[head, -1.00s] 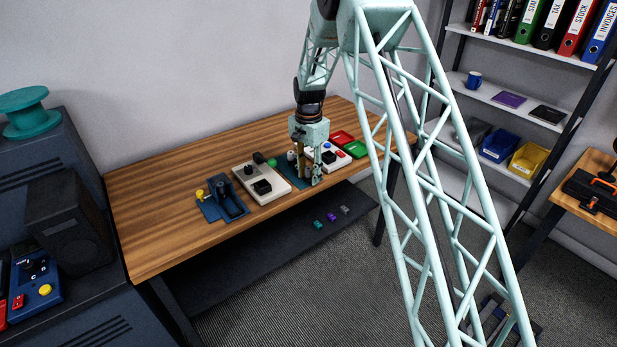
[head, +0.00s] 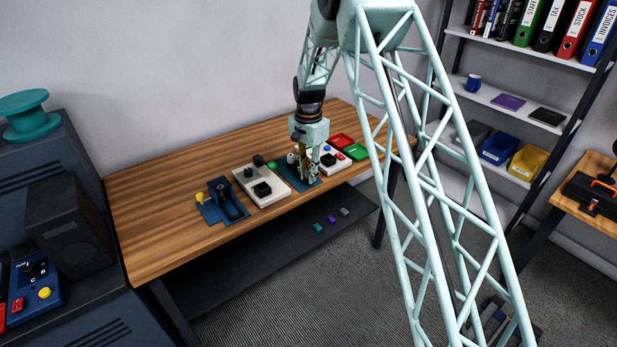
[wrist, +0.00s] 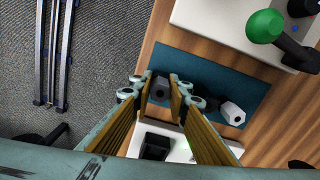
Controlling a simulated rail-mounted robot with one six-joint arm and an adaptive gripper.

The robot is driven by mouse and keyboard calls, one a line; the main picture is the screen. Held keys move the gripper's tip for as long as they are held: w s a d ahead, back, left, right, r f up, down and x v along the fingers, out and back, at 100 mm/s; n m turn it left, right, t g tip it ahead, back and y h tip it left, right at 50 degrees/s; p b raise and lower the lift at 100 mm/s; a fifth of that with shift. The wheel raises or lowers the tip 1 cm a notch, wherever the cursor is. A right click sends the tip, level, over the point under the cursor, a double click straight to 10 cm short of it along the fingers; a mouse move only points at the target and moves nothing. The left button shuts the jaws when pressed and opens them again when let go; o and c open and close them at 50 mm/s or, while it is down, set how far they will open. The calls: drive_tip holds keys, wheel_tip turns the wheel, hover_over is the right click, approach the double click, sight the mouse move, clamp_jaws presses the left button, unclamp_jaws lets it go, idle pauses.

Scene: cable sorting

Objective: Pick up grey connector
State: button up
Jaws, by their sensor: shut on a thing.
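My gripper (wrist: 161,91) points down over the teal mat (wrist: 210,75) in the wrist view.
A pale box with a black block (head: 262,188) stands left of the mat. The table's left part (head: 150,220) is clear.

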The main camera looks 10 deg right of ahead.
drive_tip(key=shift+r, duration=1.25)
drive_tip(key=s+a+r, duration=0.1)
drive_tip(key=s+a, duration=0.1)
drive_tip(key=s, duration=1.3)
drive_tip(key=shift+s+a+r+p, duration=0.2)
drive_tip(key=shift+s+a+p, duration=0.15)
drive_tip(key=shift+r, duration=0.15)
drive_tip(key=shift+r+p, duration=1.15)
drive_tip(key=shift+r, duration=1.2)
drive_tip(key=shift+w, duration=0.1)
